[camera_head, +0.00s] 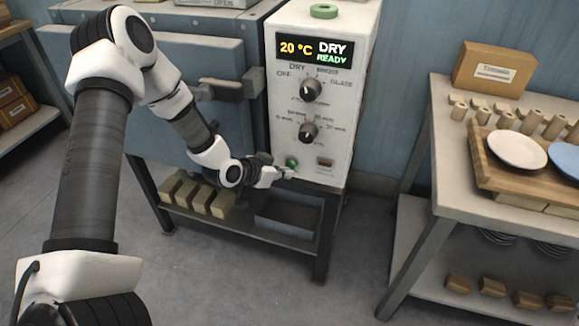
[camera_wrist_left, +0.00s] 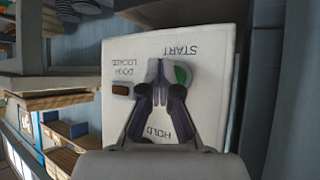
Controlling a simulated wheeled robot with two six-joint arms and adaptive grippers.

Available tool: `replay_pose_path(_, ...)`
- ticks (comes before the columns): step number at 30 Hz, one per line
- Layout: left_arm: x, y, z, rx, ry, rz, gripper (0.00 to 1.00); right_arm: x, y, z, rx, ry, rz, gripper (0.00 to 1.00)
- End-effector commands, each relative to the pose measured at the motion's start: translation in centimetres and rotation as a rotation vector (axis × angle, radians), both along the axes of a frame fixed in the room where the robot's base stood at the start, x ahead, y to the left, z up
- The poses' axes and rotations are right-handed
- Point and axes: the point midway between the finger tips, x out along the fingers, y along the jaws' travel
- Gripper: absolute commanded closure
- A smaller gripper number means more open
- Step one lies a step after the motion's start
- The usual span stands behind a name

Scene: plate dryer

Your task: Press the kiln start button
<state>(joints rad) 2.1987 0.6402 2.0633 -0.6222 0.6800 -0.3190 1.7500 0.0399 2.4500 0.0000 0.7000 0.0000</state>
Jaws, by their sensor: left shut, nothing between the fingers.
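The kiln control panel (camera_head: 330,121) is a white box with a display reading 20 °C, DRY, READY. The green start button (camera_head: 291,163) sits low on its left side. My left gripper (camera_head: 288,173) is shut and empty, with its fingertips close to the panel just below the button. In the left wrist view the fingertips (camera_wrist_left: 158,68) lie beside the green button (camera_wrist_left: 182,75), under the START lettering, and partly cover it. I cannot tell whether they touch it. My right gripper is not in view.
Two dark knobs sit above the button, the nearer being the lower knob (camera_head: 308,132). The kiln door (camera_head: 165,75) stands behind my left arm. A table (camera_head: 450,165) with plates stands at right; the floor between is clear.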

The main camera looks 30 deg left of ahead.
Motion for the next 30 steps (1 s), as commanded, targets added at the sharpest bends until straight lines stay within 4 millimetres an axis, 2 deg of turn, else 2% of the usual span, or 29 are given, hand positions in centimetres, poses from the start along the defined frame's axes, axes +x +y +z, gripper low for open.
replay_pose_path(30,0.91,0.22,-0.02,0.000,0.000,0.000,1.00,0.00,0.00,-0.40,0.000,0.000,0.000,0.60)
